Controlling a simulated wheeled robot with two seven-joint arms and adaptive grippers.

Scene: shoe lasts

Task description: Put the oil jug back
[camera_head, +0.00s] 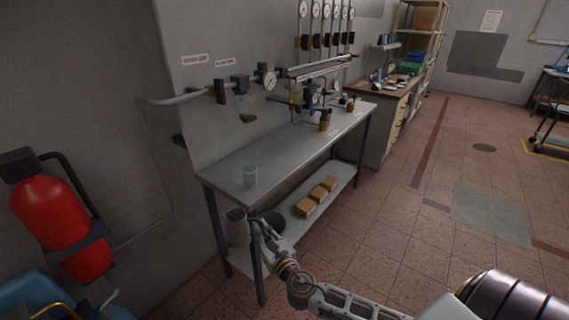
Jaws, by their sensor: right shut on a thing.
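A pale grey jug-like container (236,230), which looks like the oil jug, is at the near end of the metal bench, low by the lower shelf, partly behind the front leg. My right gripper (258,226) reaches in from the lower right beside it and appears shut on it. The fingertips are small and partly hidden, so the exact grip is unclear. I cannot tell whether the jug rests on the shelf or is held just above it. My left gripper is not in view.
A red extinguisher (50,212) stands left. The floor right is open.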

